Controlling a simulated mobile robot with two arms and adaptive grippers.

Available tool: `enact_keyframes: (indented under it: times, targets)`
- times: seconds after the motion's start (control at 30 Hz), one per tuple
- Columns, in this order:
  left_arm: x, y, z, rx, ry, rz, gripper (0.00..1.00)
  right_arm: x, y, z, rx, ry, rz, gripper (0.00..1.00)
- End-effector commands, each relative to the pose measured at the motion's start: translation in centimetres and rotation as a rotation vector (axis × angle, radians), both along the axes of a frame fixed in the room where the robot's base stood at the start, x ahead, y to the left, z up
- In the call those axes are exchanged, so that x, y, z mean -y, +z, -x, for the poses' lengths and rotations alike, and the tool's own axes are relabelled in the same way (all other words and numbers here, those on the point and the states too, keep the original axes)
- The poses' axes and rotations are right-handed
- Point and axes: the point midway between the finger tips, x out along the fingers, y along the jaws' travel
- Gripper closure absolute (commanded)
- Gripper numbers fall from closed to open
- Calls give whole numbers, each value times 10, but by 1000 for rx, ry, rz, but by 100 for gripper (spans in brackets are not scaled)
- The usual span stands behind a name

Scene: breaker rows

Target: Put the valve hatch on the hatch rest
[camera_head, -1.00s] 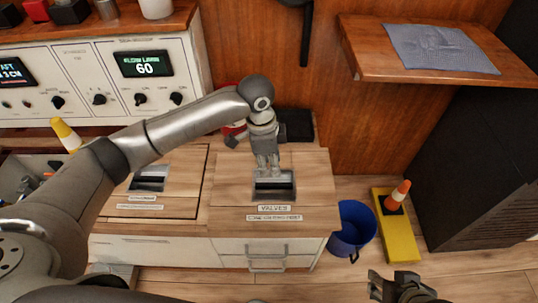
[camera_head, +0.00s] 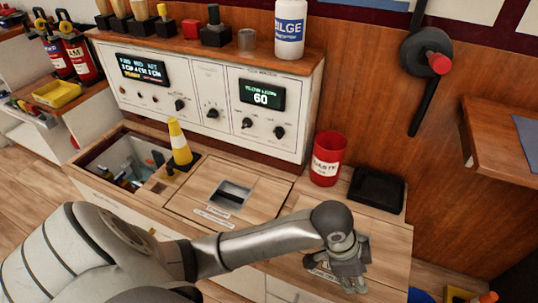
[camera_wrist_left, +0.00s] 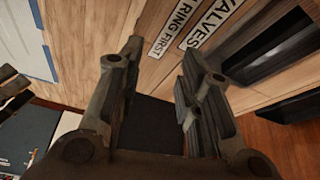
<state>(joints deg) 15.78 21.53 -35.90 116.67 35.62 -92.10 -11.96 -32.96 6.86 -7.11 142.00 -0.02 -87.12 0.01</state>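The valve hatch (camera_head: 391,248) is a wooden panel lying flat in the counter at the right end. My left arm and gripper hide much of it in the head view. My left gripper (camera_head: 347,266) is over it near its label. In the left wrist view the fingers (camera_wrist_left: 158,72) are apart with nothing between them. The hatch's "VALVES" label (camera_wrist_left: 213,20) and dark recessed handle (camera_wrist_left: 268,48) show to their upper right there. I cannot make out which thing is the hatch rest. My right gripper is not in view.
A second hatch (camera_head: 262,199) with a recess lies to the left. A red canister (camera_head: 327,160) and black tray (camera_head: 378,188) sit behind the valve hatch. A wooden shelf (camera_head: 485,150) juts out at right.

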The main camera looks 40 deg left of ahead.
Motion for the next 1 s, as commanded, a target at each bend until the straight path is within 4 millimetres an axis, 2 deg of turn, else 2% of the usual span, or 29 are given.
enact_keyframes:
  times: [0.03,0.13,0.27,0.7,0.83,1.0]
  targets:
    - [1,-4,13,-5,52,29,67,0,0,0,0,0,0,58]
    - [-7,-9,28,1,173,63,67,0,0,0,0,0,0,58]
    - [-27,-15,48,2,334,79,67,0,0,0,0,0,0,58]
    - [-127,-27,123,0,808,-28,67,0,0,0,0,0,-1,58]
    - [-142,-26,134,5,861,-57,67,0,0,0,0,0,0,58]
    - [-145,-26,136,5,872,-62,67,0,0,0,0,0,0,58]
